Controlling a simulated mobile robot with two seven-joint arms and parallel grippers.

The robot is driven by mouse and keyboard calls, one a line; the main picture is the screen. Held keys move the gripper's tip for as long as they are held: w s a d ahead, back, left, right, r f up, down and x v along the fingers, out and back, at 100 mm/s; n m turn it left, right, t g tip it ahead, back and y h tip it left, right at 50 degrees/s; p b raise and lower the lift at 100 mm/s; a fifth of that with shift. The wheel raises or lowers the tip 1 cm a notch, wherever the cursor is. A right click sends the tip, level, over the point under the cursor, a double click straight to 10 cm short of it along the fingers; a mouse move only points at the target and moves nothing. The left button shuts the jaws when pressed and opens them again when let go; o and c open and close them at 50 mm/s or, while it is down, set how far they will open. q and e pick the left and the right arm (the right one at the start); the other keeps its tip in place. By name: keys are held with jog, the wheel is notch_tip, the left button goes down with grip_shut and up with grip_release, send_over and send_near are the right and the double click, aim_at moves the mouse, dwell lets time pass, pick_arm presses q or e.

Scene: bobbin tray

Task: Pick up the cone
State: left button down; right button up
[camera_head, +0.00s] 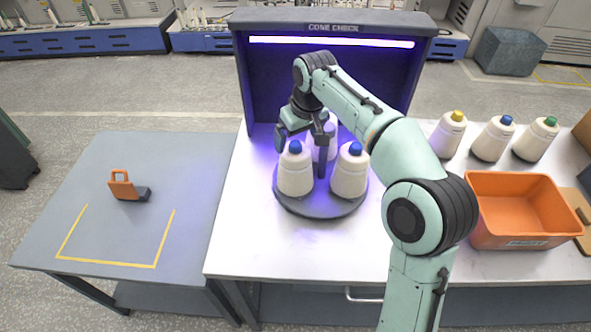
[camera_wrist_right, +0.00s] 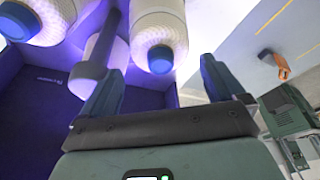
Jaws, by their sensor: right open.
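Three white yarn cones with blue tips stand on a dark round turntable (camera_head: 320,207) under the lit "CONE CHECK" hood. The front left cone (camera_head: 295,178) and front right cone (camera_head: 350,178) show well; the back cone (camera_head: 331,140) is partly hidden by my right gripper (camera_head: 301,134). That gripper is open and empty, above and behind the front left cone. In the right wrist view, a blue-tipped cone (camera_wrist_right: 158,25) lies beyond the open fingers (camera_wrist_right: 158,80), apart from them. Another cone (camera_wrist_right: 35,18) is at upper left. My left gripper is not in view.
Three cones with yellow (camera_head: 448,137), blue (camera_head: 493,140) and green (camera_head: 536,141) tips stand at right behind an orange bin (camera_head: 482,232). The white table's front left is clear.

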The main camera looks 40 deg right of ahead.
aim_at(296, 143)
jog(key=x, duration=0.6)
jog(key=shift+b, duration=0.3)
jog(key=shift+r, duration=0.15)
jog(key=c, duration=1.4)
